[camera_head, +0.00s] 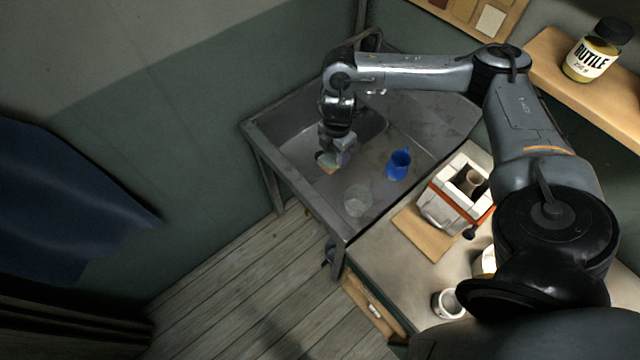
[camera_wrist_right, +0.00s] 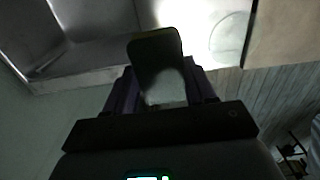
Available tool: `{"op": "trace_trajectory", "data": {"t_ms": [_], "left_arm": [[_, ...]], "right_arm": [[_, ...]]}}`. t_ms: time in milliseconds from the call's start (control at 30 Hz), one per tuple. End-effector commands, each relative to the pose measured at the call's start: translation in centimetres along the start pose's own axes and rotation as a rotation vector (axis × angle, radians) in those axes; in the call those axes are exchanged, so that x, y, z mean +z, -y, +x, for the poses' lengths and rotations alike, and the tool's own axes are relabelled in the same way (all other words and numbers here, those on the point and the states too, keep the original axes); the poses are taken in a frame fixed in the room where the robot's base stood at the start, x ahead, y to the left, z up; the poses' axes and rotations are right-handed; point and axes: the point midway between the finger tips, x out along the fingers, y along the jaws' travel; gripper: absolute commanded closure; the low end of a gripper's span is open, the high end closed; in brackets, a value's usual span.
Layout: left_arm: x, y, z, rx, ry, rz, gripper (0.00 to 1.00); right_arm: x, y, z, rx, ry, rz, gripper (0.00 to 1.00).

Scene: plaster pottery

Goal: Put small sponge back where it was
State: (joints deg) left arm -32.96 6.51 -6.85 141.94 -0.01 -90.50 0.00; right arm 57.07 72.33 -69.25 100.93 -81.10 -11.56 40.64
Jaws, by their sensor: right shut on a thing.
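The small sponge (camera_head: 327,161) is pale green with a yellowish layer. My right gripper (camera_head: 336,150) is shut on it and holds it over the metal sink (camera_head: 295,155). In the right wrist view the sponge (camera_wrist_right: 157,62) is a dark, upright block between the fingers of my right gripper (camera_wrist_right: 160,90). Whether the sponge touches the sink surface cannot be told. My left gripper is not in view.
A blue jug (camera_head: 398,164) and a clear round dish (camera_head: 357,200) stand on the sink's drainboard. A white kiln-like box (camera_head: 440,210) stands on a board to the right. A white cup (camera_head: 448,303) is near the table front. A RUTILE jar (camera_head: 592,58) is on the shelf.

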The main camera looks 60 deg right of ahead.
Motion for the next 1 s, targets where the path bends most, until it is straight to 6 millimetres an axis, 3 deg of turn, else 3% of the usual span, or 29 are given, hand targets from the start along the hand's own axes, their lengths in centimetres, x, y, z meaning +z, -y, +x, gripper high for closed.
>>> {"op": "trace_trajectory", "data": {"t_ms": [33,133,500,767,1000], "left_arm": [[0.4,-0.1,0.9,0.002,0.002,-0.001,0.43],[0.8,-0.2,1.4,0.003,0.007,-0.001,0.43],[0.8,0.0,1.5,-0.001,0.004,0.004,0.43],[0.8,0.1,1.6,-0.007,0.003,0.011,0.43],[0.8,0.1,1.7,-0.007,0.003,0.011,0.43]], "right_arm": [[0.7,0.4,1.2,-0.001,0.001,0.009,0.78],[1.1,0.9,2.2,-0.002,0.0,0.015,0.78],[1.2,1.2,7.8,-0.001,-0.001,0.016,0.78],[1.1,1.2,9.3,-0.001,-0.002,0.016,0.78],[1.1,1.2,12.0,-0.001,-0.001,0.016,0.78]]}}
